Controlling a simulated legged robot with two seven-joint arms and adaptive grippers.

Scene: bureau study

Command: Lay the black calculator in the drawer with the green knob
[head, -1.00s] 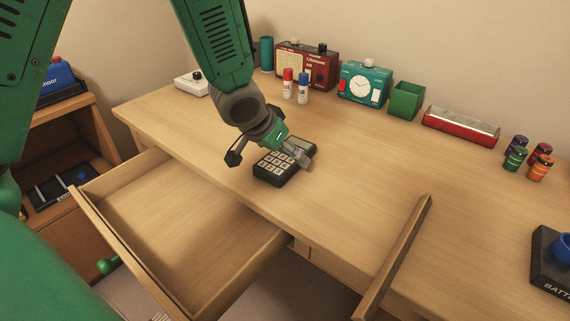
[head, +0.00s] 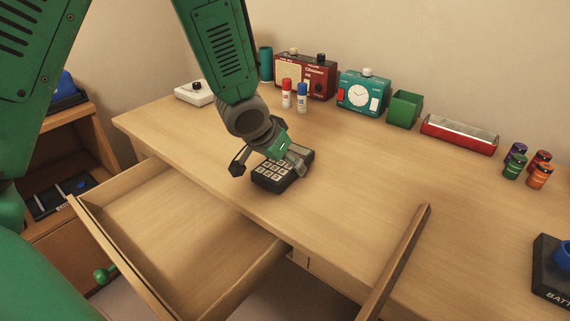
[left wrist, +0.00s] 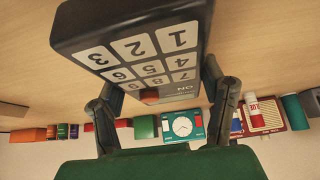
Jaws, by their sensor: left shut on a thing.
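The black calculator (head: 272,176) with white keys is on or just above the desk top, near its front edge; I cannot tell whether it touches. My left gripper (head: 291,158) is shut on its far part, and the left wrist view shows the two fingers (left wrist: 160,100) on either side of the calculator (left wrist: 135,45). The open drawer (head: 180,215) is pulled out at the lower left, and its inside looks empty. Its green knob (head: 104,274) shows on its front. My right gripper is not in view.
Along the wall stand a red radio (head: 305,75), a teal clock (head: 363,92), a green box (head: 405,109) and a red-and-silver case (head: 459,134). Glue sticks (head: 302,97) stand before the radio. A wooden panel edge (head: 400,260) rises at the front right. The desk middle is clear.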

